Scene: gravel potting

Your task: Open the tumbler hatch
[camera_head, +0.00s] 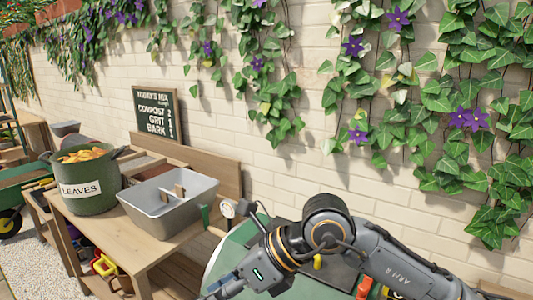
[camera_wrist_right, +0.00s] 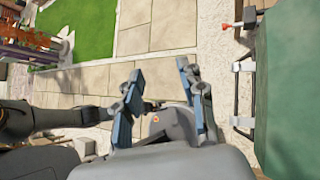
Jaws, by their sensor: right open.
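The green tumbler (camera_head: 228,254) stands at the bottom centre of the head view, partly hidden behind my right arm. Its green side also fills the right of the wrist view (camera_wrist_right: 290,85), with grey metal brackets (camera_wrist_right: 243,66) along its edge. A dark grey panel (camera_head: 343,275) shows behind my arm; I cannot tell whether it is the hatch. My right gripper (camera_wrist_right: 160,70) is open and empty, its blue-padded fingers apart and to the left of the tumbler's side. In the head view its fingers are not clearly seen. My left gripper is not in view.
A wooden bench (camera_head: 152,243) at the left holds a grey tray (camera_head: 155,217) and a green pot labelled LEAVES (camera_head: 92,198). A chalkboard (camera_head: 156,113) leans on the brick wall. Paving (camera_wrist_right: 78,75) and lawn (camera_wrist_right: 85,35) lie beyond the gripper. A small red piece (camera_wrist_right: 228,25) sits near the tumbler.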

